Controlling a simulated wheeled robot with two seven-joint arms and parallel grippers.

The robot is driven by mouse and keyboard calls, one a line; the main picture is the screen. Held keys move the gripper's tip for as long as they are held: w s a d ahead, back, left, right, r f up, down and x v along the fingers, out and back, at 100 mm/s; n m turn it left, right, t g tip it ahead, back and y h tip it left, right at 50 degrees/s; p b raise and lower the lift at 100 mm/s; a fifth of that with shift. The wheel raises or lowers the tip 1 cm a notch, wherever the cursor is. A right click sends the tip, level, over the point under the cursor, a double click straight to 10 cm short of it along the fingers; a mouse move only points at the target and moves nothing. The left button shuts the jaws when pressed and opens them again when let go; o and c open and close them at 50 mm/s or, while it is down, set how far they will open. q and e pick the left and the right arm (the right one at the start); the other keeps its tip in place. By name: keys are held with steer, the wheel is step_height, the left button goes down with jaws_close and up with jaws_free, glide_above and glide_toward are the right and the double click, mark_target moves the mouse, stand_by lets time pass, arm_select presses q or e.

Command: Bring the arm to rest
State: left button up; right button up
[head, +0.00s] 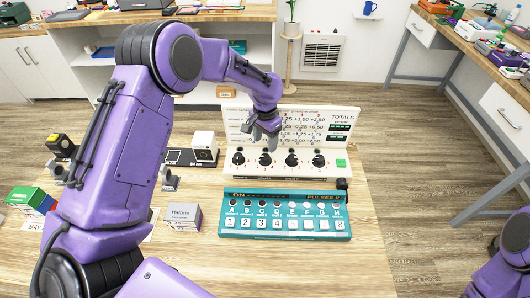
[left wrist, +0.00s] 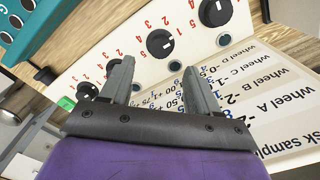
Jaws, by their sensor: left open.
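My left gripper (head: 264,138) hangs in front of the white panel, close above its second dial from the left. In the left wrist view the gripper (left wrist: 158,72) has its two grey fingers apart, with nothing between them but the panel behind. The white panel (head: 328,142) carries a row of black dials, including the second dial (head: 265,159) and the rightmost dial (head: 318,161), and a green button (head: 341,163). I cannot tell whether a fingertip touches the panel. My left arm (head: 125,140) reaches in from the left. My right gripper is out of view.
A teal box (head: 284,225) with lettered, numbered keys stands before the panel. A small white device (head: 204,146), a Hatkirs box (head: 183,217) and green boxes (head: 32,200) are at left. The wooden table's front (head: 300,270) is clear. A cluttered bench (head: 470,40) stands at right.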

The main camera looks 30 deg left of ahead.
arm_select(q)
steer(key=shift+r, duration=1.6)
